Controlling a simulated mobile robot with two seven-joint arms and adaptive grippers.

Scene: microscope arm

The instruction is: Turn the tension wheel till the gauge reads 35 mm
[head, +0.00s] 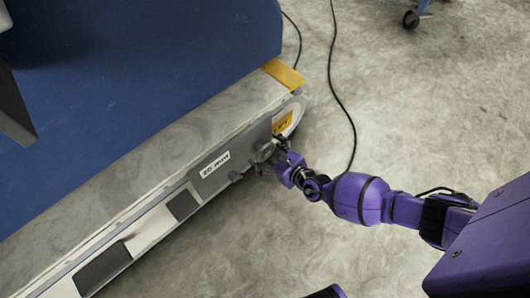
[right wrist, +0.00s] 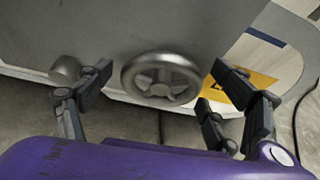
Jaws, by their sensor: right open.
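The tension wheel (right wrist: 161,78) is a grey metal handwheel with spokes on a grey side panel, in the middle of the right wrist view. It shows small in the head view (head: 264,152), partly covered by my right gripper (head: 279,154). In the right wrist view the open right gripper (right wrist: 164,76) has its fingers to the left and right of the wheel, with visible gaps to its rim. The gauge label (head: 215,164) is a white plate with dark characters, seemingly "20" and "mm", small and hard to read. My left gripper is not in view.
The panel belongs to a long conveyor-like bench (head: 150,165) beside a large blue surface (head: 130,60). A short grey cylinder (right wrist: 66,69) sticks out left of the wheel. A yellow warning label (head: 283,123) is close by. A black cable (head: 335,85) lies on the open concrete floor.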

